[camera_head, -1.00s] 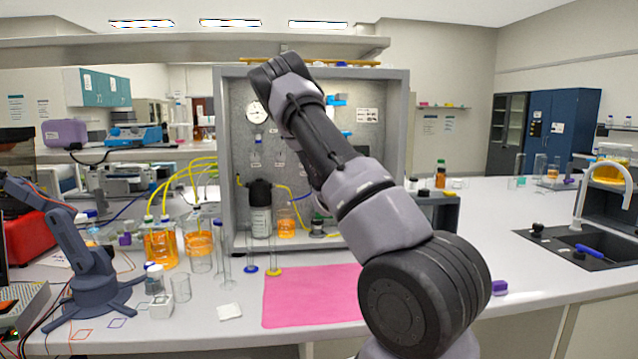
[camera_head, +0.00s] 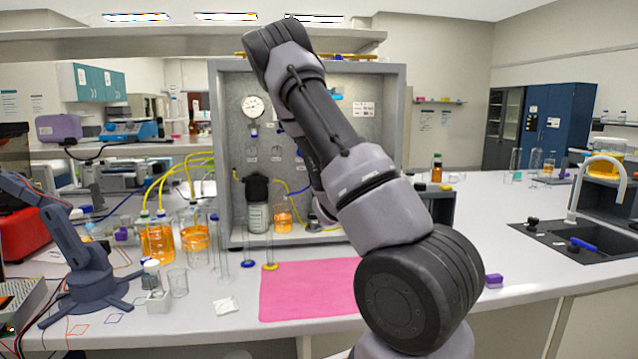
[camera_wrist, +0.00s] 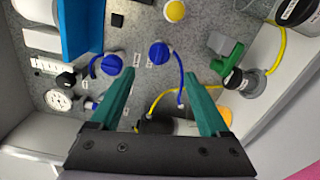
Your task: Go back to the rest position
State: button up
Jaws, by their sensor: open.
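My gripper (camera_wrist: 160,88) shows in the wrist view with its two green fingers spread apart and nothing between them. It faces the grey rig panel (camera_wrist: 140,25), which carries blue knobs (camera_wrist: 159,53), a yellow knob (camera_wrist: 174,11), a gauge (camera_wrist: 58,99) and a green-handled valve (camera_wrist: 228,62). In the head view my arm rises in front of the grey rig cabinet (camera_head: 400,110) and hides part of its inside. The gripper itself is hidden there behind the arm.
A pink mat (camera_head: 305,290) lies on the bench before the cabinet. Orange-filled bottles (camera_head: 157,240) with yellow tubes and several glass cylinders stand to its left. A small blue-grey robot arm (camera_head: 85,265) is further left. A sink (camera_head: 575,240) is at right; the bench between is mostly clear.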

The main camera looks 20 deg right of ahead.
dwell(0.4)
jog(key=s+a+r+m+g+y, duration=0.2)
jog(key=s+a+r+m+g, duration=0.35)
jog(key=s+r+m, duration=0.7)
jog(key=s+a+r+m+g+y, duration=0.2)
jog(key=s+a+m, duration=0.2)
jog(key=s, duration=0.8)
jog(key=s+a+r+m+g+y, duration=0.2)
jog(key=s+a, duration=0.6)
jog(key=s, duration=0.4)
jog(key=shift+s+a+r+m+g+y, duration=0.15)
jog(key=shift+a+m+g+y, duration=0.3)
jog(key=shift+m, duration=0.8)
